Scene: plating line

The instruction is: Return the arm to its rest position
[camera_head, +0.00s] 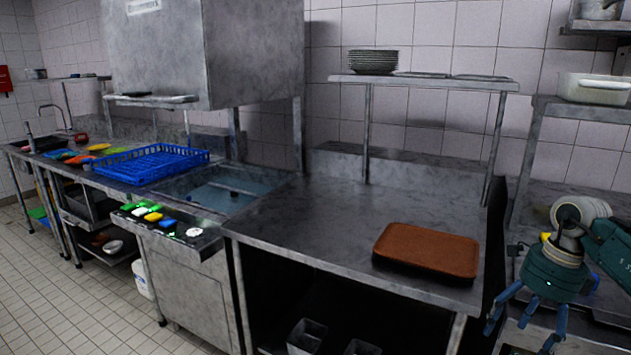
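My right gripper (527,322) comes in from the right edge and hangs over the lower right, to the right of the steel table. Its blue fingers point down and are spread apart, with nothing visible between them. The arm is bent, with a teal and grey wrist above the fingers. My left gripper and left arm are not in view.
A brown tray (428,249) lies on the steel table (330,226), left of my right gripper. A blue rack (152,164) sits on the left counter. Plates (373,61) are stacked on the shelf above the table. The table's left part is clear.

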